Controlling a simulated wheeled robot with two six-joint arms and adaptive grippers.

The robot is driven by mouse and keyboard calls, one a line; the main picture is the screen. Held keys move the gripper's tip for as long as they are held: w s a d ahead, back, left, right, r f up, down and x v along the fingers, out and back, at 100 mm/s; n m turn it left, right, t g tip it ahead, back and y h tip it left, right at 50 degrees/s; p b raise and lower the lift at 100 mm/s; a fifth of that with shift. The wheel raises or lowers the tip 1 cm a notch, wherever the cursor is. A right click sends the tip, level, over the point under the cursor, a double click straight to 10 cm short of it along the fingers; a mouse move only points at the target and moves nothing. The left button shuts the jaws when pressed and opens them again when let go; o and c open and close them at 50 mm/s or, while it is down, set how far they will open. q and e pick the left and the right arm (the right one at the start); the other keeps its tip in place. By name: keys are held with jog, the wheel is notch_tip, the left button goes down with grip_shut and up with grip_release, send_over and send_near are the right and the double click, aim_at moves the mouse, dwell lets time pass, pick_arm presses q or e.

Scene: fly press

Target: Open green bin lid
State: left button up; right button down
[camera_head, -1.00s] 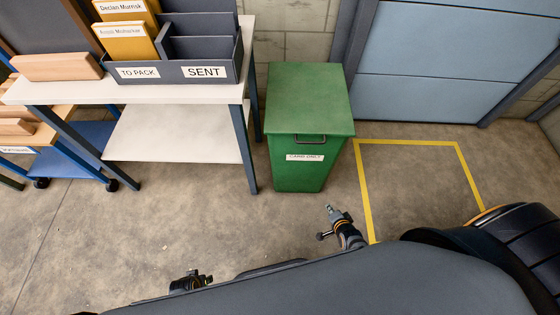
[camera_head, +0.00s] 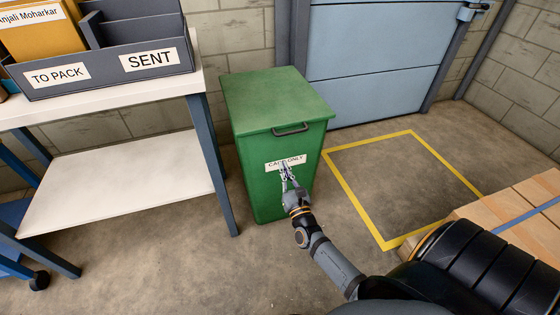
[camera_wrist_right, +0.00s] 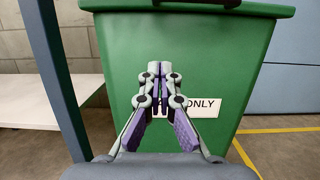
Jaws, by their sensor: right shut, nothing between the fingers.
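The green bin (camera_head: 262,190) stands on the floor with its lid (camera_head: 275,97) down. A dark handle (camera_head: 291,129) is on the lid's front edge, and a white label (camera_head: 297,160) reading "CARD ONLY" is on the front face. My right gripper (camera_head: 285,167) is in front of the label, below the handle, shut and empty. In the right wrist view the gripper (camera_wrist_right: 153,68) covers part of the label (camera_wrist_right: 204,106), and the handle (camera_wrist_right: 195,3) is at the top edge. I cannot tell whether the fingertips touch the bin. My left gripper is not in view.
A table (camera_head: 120,180) with a lower shelf stands left of the bin, holding a grey sorter (camera_head: 110,68) marked "TO PACK" and "SENT". A yellow floor outline (camera_head: 352,188) lies to the right. A blue door (camera_head: 385,55) is behind.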

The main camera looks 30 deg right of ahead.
aim_at(274, 140)
jog(key=x, duration=0.9)
jog(key=shift+r, duration=0.15)
notch_tip(274, 140, up, 3)
jog(key=shift+s+f+p, duration=0.1)
jog(key=shift+s+p, duration=0.1)
jog(key=shift+p, duration=0.55)
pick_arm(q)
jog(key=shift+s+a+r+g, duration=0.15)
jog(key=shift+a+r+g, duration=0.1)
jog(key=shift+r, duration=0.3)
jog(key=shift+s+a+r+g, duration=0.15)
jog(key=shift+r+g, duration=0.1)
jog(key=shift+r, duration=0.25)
pick_arm(e)
jog(key=shift+a+r, duration=0.1)
jog(key=shift+r, duration=0.25)
